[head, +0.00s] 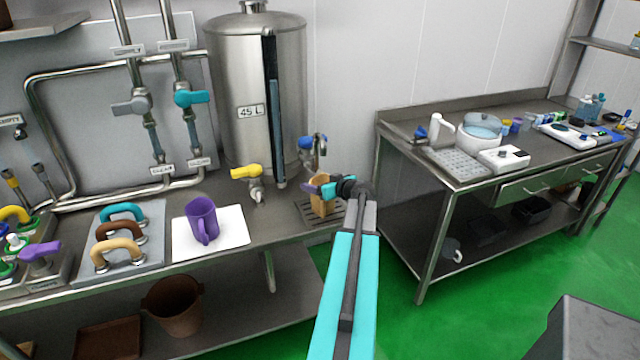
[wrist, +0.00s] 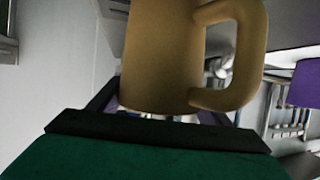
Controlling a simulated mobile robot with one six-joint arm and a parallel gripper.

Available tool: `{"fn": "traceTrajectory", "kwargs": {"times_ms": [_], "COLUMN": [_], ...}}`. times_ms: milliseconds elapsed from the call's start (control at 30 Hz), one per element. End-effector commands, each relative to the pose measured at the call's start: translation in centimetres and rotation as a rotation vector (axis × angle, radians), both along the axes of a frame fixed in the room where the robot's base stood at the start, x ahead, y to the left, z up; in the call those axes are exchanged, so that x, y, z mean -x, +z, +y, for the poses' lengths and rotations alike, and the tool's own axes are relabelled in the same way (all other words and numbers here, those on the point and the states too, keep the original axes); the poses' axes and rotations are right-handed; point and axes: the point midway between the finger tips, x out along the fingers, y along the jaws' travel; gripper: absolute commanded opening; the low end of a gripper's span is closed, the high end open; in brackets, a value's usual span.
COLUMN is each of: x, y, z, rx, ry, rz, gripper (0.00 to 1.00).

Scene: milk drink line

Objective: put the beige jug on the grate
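The beige jug (head: 321,207) is at the grate (head: 308,213) under the tank's blue-handled tap, upright in the head view. I cannot tell whether its base touches the grate or hangs just above it. My gripper (head: 322,189) is at the jug's upper part, with fingers on both sides of it. In the wrist view the jug (wrist: 165,55) fills the middle, its handle to the right, between the finger edges of my gripper (wrist: 160,112). The gripper looks shut on it; the contact itself is partly hidden.
A purple jug (head: 203,218) stands on a white mat (head: 236,238) to the left. A yellow-handled tap (head: 250,176) and the blue-handled tap (head: 309,145) stick out near the grate below the steel tank (head: 256,70). A second table (head: 455,172) stands right, across a floor gap.

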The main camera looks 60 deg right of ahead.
Motion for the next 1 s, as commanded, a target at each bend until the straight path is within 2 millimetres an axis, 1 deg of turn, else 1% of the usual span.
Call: {"fn": "traceTrajectory", "kwargs": {"times_ms": [33, 100, 467, 667, 767, 1000], "x": [0.0, 0.0, 0.0, -0.1, 0.7, 3.2], "y": [0.0, 0.0, 0.1, 0.4, 0.5, 1.5], "z": [0.0, 0.0, 0.0, 0.0, 0.4, 1.5], "rx": [0.000, 0.000, 0.000, -0.001, 0.000, 0.001], "ry": [0.000, 0.000, 0.001, 0.001, 0.000, -0.001], "rz": [0.000, 0.000, 0.000, 0.001, -0.001, -0.001], "gripper": [0.78, 0.90, 0.90, 0.90, 0.90, 0.90]}}
